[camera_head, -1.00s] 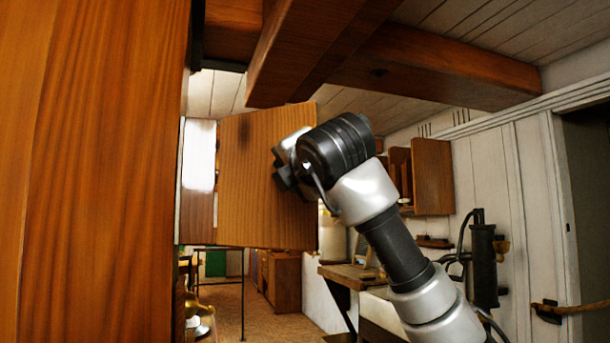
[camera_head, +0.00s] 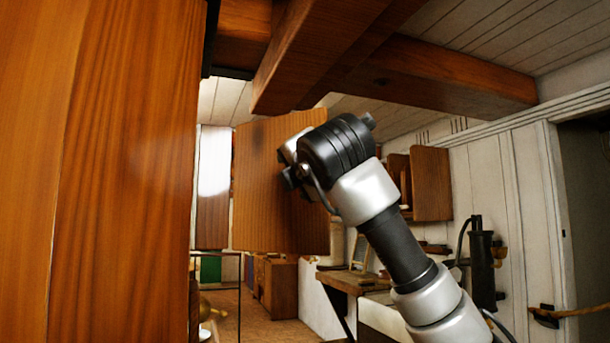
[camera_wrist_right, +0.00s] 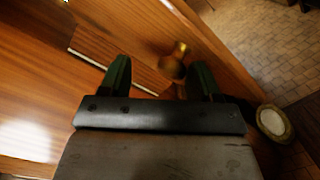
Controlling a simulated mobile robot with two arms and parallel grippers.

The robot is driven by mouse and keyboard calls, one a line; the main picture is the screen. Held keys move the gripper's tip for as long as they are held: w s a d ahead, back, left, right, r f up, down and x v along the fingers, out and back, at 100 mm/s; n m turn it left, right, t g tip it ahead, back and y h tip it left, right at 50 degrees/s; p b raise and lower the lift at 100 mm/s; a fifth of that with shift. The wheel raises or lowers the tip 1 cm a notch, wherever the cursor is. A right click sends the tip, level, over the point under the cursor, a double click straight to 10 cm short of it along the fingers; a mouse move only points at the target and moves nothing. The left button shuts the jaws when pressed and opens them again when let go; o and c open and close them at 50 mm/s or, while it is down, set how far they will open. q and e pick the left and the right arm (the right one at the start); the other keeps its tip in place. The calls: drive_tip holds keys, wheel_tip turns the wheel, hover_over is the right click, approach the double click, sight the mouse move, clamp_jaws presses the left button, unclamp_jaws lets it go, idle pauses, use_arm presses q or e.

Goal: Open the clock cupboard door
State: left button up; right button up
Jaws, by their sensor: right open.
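A flat wooden panel (camera_head: 262,195) stands upright in the middle of the head view, beside my right wrist. I cannot tell for sure whether it is the clock cupboard door. My right gripper (camera_head: 288,172) is at the panel's right part, largely hidden by my wrist. In the right wrist view my right gripper (camera_wrist_right: 162,78) is open, its two dark green fingers apart. A brass knob (camera_wrist_right: 174,67) shows between the fingertips, near the right finger; contact cannot be told. Wooden surfaces lie beyond the fingers. My left gripper is not in view.
A large wooden panel (camera_head: 110,180) fills the left of the head view, close by. Ceiling beams (camera_head: 430,70) run overhead. A small wall cupboard (camera_head: 430,183) and a bench (camera_head: 350,280) stand behind my arm. A round pale-faced object (camera_wrist_right: 272,122) is right of my gripper.

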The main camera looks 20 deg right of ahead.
drive_tip(key=s+a+b, duration=0.2)
drive_tip(key=s+b, duration=0.2)
drive_tip(key=s, duration=0.5)
drive_tip(key=shift+s+f, duration=0.35)
drive_tip(key=shift+s, duration=0.05)
idle(0.4)
